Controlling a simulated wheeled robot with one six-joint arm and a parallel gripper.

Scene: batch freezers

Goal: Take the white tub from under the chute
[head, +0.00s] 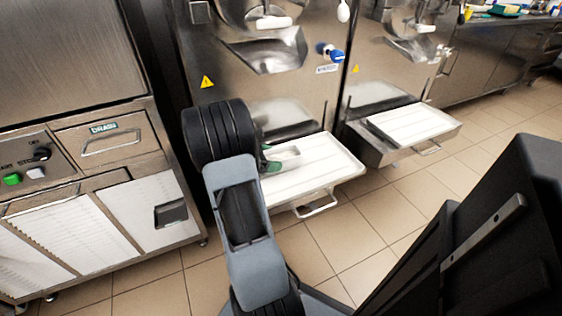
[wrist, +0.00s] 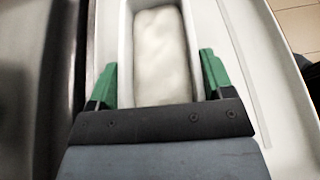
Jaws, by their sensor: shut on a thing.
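The white tub (wrist: 126,52) is long and narrow, with a pale, smooth filling inside. In the head view the tub (head: 291,152) is at the left part of the pull-out shelf (head: 327,163), below the chute (head: 266,57) of the nearer freezer. My gripper (wrist: 158,68) has its green fingers on both long sides of the tub and is shut on it. In the head view my gripper (head: 268,160) is partly hidden by my arm. I cannot tell whether the tub rests on the shelf or is just above it.
A second freezer with its own empty white shelf (head: 412,124) stands to the right. A steel cabinet with a drawer (head: 104,140) and control buttons is at the left. Tiled floor (head: 365,222) is free in front of the shelves. A counter (head: 500,45) lies at the back right.

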